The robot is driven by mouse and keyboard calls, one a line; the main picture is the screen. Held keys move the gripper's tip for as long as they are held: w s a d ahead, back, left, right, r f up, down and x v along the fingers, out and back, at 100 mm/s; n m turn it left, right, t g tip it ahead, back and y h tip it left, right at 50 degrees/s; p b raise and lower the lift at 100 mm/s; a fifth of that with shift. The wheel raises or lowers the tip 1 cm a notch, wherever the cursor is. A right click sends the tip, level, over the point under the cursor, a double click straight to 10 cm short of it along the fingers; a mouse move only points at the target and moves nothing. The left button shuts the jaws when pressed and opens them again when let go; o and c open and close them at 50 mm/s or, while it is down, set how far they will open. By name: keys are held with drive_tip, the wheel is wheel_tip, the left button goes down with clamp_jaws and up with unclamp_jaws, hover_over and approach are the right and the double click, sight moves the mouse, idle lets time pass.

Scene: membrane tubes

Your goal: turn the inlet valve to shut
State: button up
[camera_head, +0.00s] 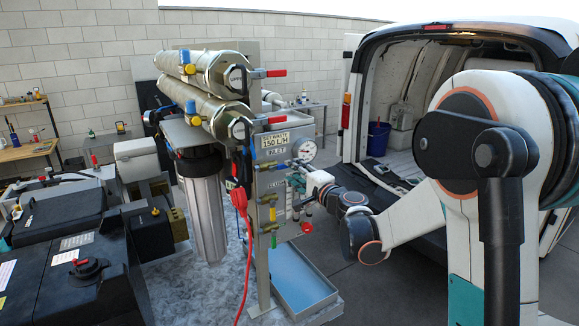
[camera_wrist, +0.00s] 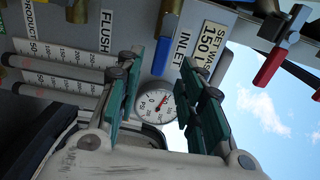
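The panel's INLET label (camera_wrist: 181,45) is in the wrist view, and a blue valve handle (camera_wrist: 161,56) on a brass valve body (camera_wrist: 171,20) sits beside it.
A pressure gauge (camera_wrist: 156,105) shows between my fingers. A red-handled valve (camera_wrist: 272,64) is at upper right; flow tubes (camera_wrist: 55,75) and the FLUSH label (camera_wrist: 106,31) lie left. Steel membrane tubes (camera_head: 215,75) run above the panel. A blue tray (camera_head: 300,285) lies below.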

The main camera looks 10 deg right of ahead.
sight(281, 167)
drive_tip(key=shift+x, duration=1.75)
clamp_jaws()
